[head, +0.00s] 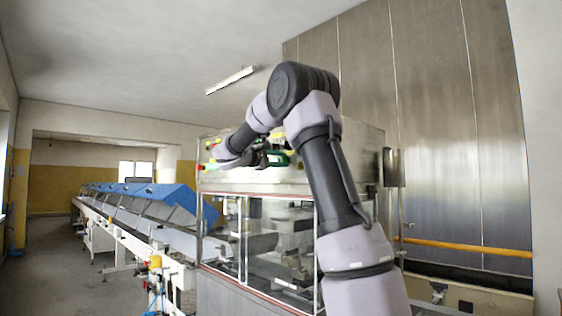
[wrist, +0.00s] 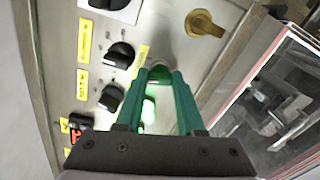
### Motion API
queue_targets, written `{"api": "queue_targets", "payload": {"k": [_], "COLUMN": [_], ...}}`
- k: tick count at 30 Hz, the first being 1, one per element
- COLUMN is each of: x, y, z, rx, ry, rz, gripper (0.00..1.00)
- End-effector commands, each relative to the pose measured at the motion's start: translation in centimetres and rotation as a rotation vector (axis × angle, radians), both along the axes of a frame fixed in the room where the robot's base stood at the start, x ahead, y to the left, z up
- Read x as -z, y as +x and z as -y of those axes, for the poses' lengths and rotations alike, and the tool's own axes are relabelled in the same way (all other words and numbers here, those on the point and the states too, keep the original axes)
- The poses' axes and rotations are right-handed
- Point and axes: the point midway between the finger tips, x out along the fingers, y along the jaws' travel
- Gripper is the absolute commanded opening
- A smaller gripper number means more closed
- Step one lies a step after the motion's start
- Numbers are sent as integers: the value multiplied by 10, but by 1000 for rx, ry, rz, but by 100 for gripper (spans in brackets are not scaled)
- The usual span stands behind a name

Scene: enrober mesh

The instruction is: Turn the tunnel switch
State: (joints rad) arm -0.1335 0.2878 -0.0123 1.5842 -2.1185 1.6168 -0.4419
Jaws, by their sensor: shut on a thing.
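Black rotary knobs (wrist: 120,55) and (wrist: 111,97) sit to the left. In the head view, my gripper (head: 278,159) is at the upper cabinet (head: 290,181).
A yellow-brown handle (wrist: 205,24) sits on the panel at upper right. A lit green-white lamp (wrist: 148,110) shows between the fingers. Glass doors (head: 280,235) lie below the cabinet. A blue-covered conveyor (head: 160,200) runs to the left.

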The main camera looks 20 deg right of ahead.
Motion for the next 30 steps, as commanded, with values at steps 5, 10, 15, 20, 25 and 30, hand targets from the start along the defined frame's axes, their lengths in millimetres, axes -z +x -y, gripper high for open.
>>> {"api": "queue_targets", "payload": {"k": [5,10,15,20,25,30], "x": [0,1,1,1,2,2], "y": [0,0,0,0,0,0], "z": [-1,-1,0,0,0,0], "rx": [-1,-1,0,-1,-1,-1], "ry": [56,112,164,206,240,263], "rz": [156,308,451,566,659,720], "gripper": [0,0,0,0,0,0]}}
